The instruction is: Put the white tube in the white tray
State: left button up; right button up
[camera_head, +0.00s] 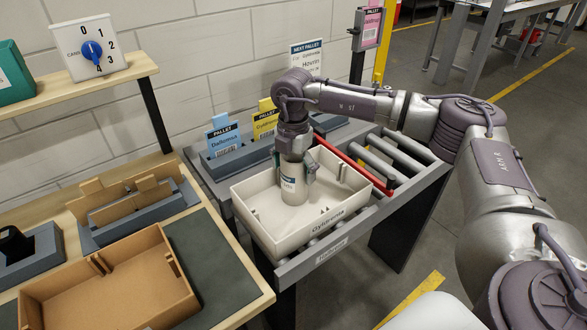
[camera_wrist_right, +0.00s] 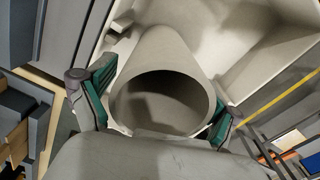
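The white tube (camera_head: 293,186) is upright inside the white tray (camera_head: 262,228), toward its middle. I cannot tell whether its base rests on the tray floor. My right gripper (camera_head: 296,165) points down at the tube's top. In the right wrist view, its green-padded fingers (camera_wrist_right: 160,95) lie on opposite sides of the tube (camera_wrist_right: 163,58) and appear shut on it. The tube's open round end faces that camera, and the tray wall (camera_wrist_right: 225,68) shows behind it. My left gripper is not in view.
The tray sits on a grey roller conveyor (camera_head: 333,243) with a red bar (camera_head: 350,165). Blue (camera_head: 224,138) and yellow (camera_head: 266,120) pallet cards stand behind. A brown tray (camera_head: 110,283) lies on the table at left. A dial box (camera_head: 90,48) sits on the shelf.

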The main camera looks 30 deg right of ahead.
jog(key=shift+r, duration=0.55)
notch_tip(320, 180, up, 11)
jog(key=b, duration=0.2)
jog(key=shift+r, duration=0.1)
